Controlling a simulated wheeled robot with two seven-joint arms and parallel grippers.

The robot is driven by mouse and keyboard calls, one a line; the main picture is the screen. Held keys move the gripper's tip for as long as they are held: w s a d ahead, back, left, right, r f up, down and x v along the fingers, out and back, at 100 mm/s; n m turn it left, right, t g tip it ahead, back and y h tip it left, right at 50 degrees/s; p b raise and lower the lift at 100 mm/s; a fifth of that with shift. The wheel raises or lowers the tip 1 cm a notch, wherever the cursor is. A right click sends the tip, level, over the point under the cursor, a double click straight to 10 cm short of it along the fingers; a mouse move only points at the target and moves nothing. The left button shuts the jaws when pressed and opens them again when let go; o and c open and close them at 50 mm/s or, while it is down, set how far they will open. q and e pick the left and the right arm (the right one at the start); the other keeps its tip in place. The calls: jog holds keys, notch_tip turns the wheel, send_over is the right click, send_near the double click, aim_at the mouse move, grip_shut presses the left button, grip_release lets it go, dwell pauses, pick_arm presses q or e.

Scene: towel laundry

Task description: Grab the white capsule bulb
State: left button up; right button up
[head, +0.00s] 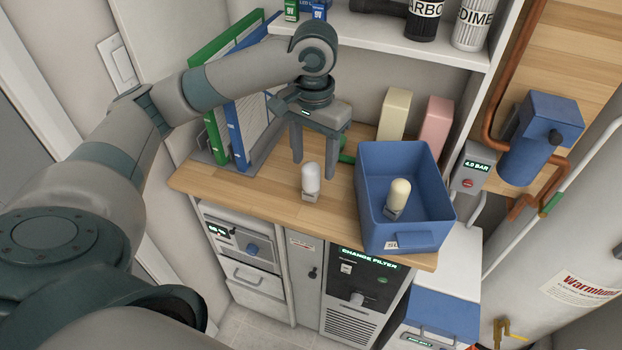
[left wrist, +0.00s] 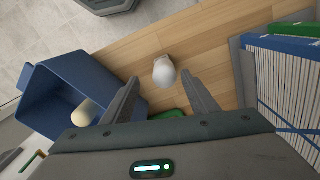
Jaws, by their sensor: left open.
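The white capsule bulb (head: 311,179) stands upright on the wooden counter, left of the blue bin. It also shows in the left wrist view (left wrist: 164,71), just beyond the fingertips and roughly between them. My left gripper (head: 314,168) is open and empty, pointing down close behind the bulb; in the left wrist view its two fingers (left wrist: 158,90) are spread apart. The right gripper is not in view.
A blue bin (head: 412,227) holding a cream bulb (head: 398,192) stands right of the white bulb. Binders (head: 235,130) stand at the left. Cream and pink boxes (head: 435,122) stand behind the bin. A shelf (head: 400,42) hangs above. Wooden counter (head: 255,195) is bare left of the bulb.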

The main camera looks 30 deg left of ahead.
aim_at(312, 166)
pick_arm(q)
jog(key=shift+f, duration=1.15)
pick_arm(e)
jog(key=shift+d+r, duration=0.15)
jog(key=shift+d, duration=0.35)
pick_arm(q)
jog(key=shift+a+f+p, duration=0.15)
jog(key=shift+f+p, duration=0.2)
jog(key=shift+f, duration=0.1)
jog(key=f, duration=0.2)
jog(key=f+p, duration=0.1)
jog(key=shift+a, duration=0.25)
jog(key=shift+w+f, duration=0.1)
jog(key=shift+f, duration=0.55)
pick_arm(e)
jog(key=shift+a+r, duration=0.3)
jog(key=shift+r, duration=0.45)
